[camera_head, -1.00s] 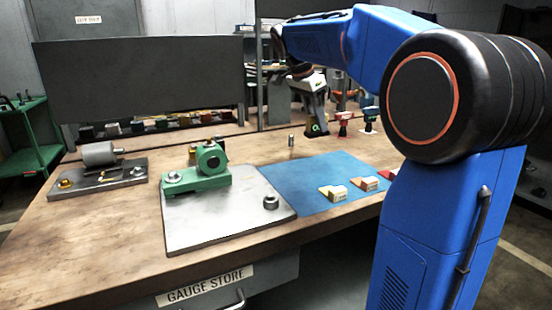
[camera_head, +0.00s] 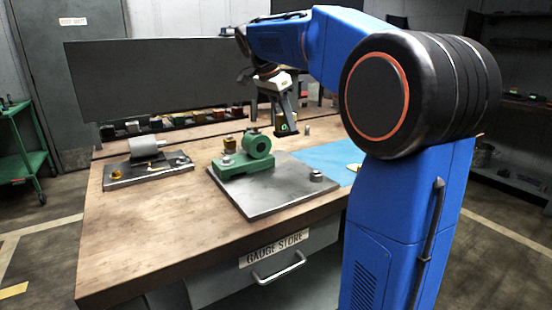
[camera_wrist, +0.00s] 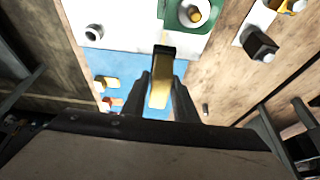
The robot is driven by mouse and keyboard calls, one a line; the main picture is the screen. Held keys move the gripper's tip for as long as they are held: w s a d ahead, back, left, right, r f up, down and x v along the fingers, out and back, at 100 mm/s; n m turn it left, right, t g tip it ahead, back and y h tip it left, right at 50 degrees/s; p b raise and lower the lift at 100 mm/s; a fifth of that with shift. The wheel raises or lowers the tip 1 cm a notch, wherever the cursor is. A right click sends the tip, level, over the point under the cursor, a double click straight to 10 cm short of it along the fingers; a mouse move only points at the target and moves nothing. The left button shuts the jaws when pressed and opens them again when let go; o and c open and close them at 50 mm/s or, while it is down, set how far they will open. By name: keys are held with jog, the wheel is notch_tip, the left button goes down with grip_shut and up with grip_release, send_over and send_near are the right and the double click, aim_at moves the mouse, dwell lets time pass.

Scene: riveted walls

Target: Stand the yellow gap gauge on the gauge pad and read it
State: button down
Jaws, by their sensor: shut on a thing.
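My gripper (camera_head: 284,128) is shut on a yellow bar-like piece (camera_wrist: 159,92) with a dark end, which I take to be the yellow gap gauge. The wrist view shows it between the two fingers (camera_wrist: 160,100), above the bench. In the head view my gripper hangs behind and right of the green fixture (camera_head: 245,160). That fixture stands on a grey steel plate (camera_head: 270,195) with a metal nut-like ring (camera_head: 317,175). A blue mat (camera_head: 335,157) lies to the right, partly hidden by my arm. I cannot tell which surface is the gauge pad.
Pale and yellow blocks (camera_wrist: 106,82) lie on the blue mat. A small metal cylinder (camera_head: 307,131) stands right of my gripper. A dark base with a grey roller (camera_head: 147,147) is at left. A dark panel (camera_head: 150,80) rises behind. The bench's front left (camera_head: 170,225) is bare.

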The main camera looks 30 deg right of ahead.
aim_at(277, 123)
jog(key=shift+f, duration=4.35)
jog(key=c, duration=1.4)
grip_release()
jog(key=shift+f, duration=0.1)
jog(key=v, duration=1.2)
jog(key=shift+s, duration=0.1)
